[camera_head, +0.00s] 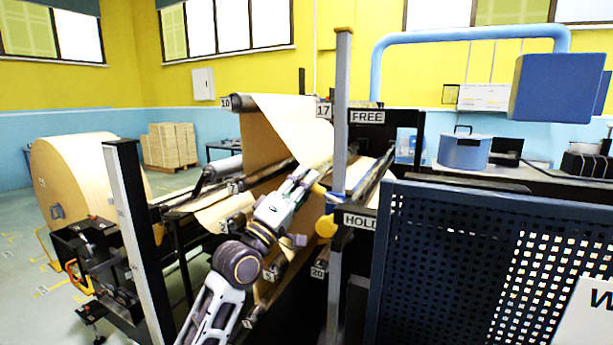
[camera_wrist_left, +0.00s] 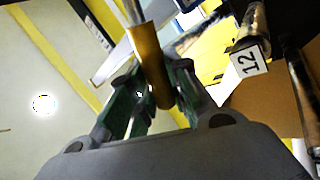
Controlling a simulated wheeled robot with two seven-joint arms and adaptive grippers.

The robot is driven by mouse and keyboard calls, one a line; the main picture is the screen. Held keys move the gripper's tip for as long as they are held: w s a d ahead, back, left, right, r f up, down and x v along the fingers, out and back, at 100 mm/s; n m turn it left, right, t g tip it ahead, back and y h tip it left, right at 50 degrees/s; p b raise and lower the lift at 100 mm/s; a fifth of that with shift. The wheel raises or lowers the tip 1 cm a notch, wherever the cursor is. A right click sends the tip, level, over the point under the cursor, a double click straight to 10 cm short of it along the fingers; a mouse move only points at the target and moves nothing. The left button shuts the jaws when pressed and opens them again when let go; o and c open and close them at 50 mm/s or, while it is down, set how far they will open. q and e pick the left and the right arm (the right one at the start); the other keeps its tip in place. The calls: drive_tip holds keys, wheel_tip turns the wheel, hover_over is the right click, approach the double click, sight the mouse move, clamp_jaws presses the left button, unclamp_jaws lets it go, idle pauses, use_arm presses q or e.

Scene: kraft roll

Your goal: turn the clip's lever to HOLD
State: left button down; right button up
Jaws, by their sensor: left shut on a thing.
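My left gripper (camera_head: 311,186) reaches up from the bottom of the head view to the frame of the paper machine. In the left wrist view its green-padded fingers (camera_wrist_left: 154,95) are shut on a gold cylindrical grip on a metal rod, which looks like the clip's lever (camera_wrist_left: 147,50). In the head view a small yellow piece of the lever (camera_head: 320,190) shows at the fingertips, above a round yellow part (camera_head: 325,227). The FREE label (camera_head: 367,117) is above and the HOLD label (camera_head: 359,221) below. The grey post hides part of the clip. My right gripper is not in view.
Brown paper web (camera_head: 270,135) runs over numbered rollers beside my left arm. A large kraft roll (camera_head: 85,185) stands at the left. A blue perforated guard (camera_head: 450,260) fills the lower right, and a grey upright post (camera_head: 341,100) stands close to the gripper.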

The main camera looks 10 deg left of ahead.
use_arm(q)
drive_tip(key=shift+w+a+f+n+t+y, duration=0.1)
drive_tip(key=shift+f+n+t+y, duration=0.25)
drive_tip(key=shift+n, duration=0.25)
drive_tip(key=c, duration=1.7)
unclamp_jaws()
drive_tip(key=o, duration=0.4)
drive_tip(key=shift+s+a+f, duration=0.25)
drive_tip(key=shift+s+f, duration=0.05)
drive_tip(key=shift+s, duration=0.05)
drive_tip(key=shift+v, duration=5.5)
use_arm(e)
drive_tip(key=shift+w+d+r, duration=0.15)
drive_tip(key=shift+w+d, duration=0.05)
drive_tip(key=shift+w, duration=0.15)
use_arm(q)
drive_tip(key=shift+m, duration=0.3)
